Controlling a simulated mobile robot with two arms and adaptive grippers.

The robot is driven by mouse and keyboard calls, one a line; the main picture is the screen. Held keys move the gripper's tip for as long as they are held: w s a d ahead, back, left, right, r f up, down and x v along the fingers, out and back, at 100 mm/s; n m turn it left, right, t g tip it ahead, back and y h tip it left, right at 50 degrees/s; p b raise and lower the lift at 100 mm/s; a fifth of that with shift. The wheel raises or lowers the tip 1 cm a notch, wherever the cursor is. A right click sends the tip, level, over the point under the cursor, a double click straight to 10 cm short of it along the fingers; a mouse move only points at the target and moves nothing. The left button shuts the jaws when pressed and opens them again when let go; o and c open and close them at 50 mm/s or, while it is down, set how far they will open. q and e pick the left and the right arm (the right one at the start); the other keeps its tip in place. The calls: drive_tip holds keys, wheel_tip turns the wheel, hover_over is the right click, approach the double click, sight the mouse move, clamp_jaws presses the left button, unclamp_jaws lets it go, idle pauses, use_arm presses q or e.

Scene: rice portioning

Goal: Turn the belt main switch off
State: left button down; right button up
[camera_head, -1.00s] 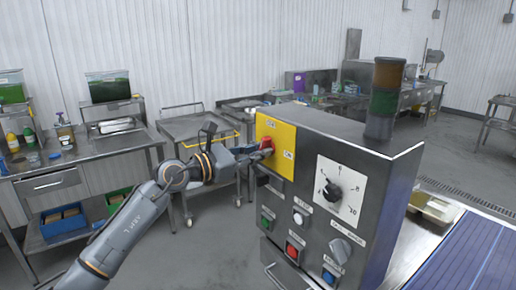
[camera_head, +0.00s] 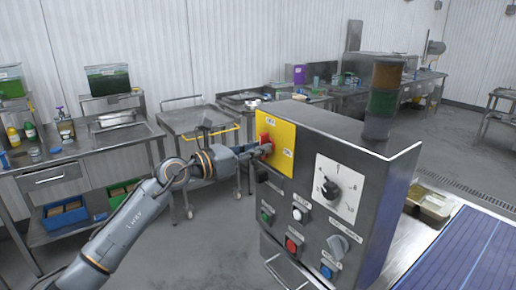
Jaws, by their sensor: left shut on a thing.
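The belt main switch is a red handle (camera_head: 265,139) on a yellow plate (camera_head: 284,135) at the upper left of the steel control box's front. My left gripper (camera_head: 264,149) is at the red handle and shut on it. The fingers hide the handle's lower part, so its exact angle is hard to tell. Small white labels sit above the handle and to its right, too small to read surely. My right gripper is not in view.
The control box (camera_head: 352,146) also carries a black dial (camera_head: 330,190), several push buttons and a signal tower (camera_head: 383,100). A blue conveyor belt (camera_head: 465,255) lies to the right. A steel cart (camera_head: 190,122) stands behind my left arm. Open floor lies below the arm.

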use_arm(q)
drive_tip(key=c, duration=1.3)
unclamp_jaws()
drive_tip(key=v, duration=1.2)
drive_tip(key=shift+f, duration=0.1)
